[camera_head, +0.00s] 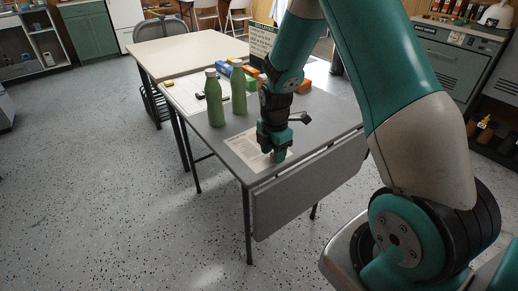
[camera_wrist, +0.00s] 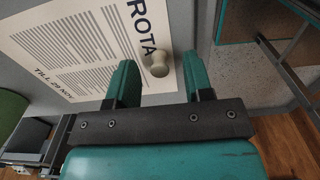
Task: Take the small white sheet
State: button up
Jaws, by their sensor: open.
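A white sheet (camera_head: 243,148) lies flat on the grey table near its front edge, partly hidden by my gripper. In the wrist view the sheet (camera_wrist: 70,50) reads "ROTA" and "TILL 29 NOV" over lines of small print. A small pale knob-like piece (camera_wrist: 158,62) is on the sheet near its edge, beside the word "ROTA". My gripper (camera_wrist: 160,82) is open, pointing down, with the knob-like piece between and slightly beyond its fingers. In the head view my gripper (camera_head: 279,157) is low over the sheet's right end; whether it touches is unclear.
Two green bottles (camera_head: 215,100) (camera_head: 238,88) stand behind the sheet. Another white sheet (camera_head: 185,93) lies farther back with small things on it. Blue and orange boxes (camera_head: 304,86) and a dark sign (camera_head: 262,42) are at the back. The table's front leaf (camera_head: 305,190) hangs down.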

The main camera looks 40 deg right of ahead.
jog(key=shift+f, duration=0.3)
grip_shut()
jog(key=shift+r, duration=0.1)
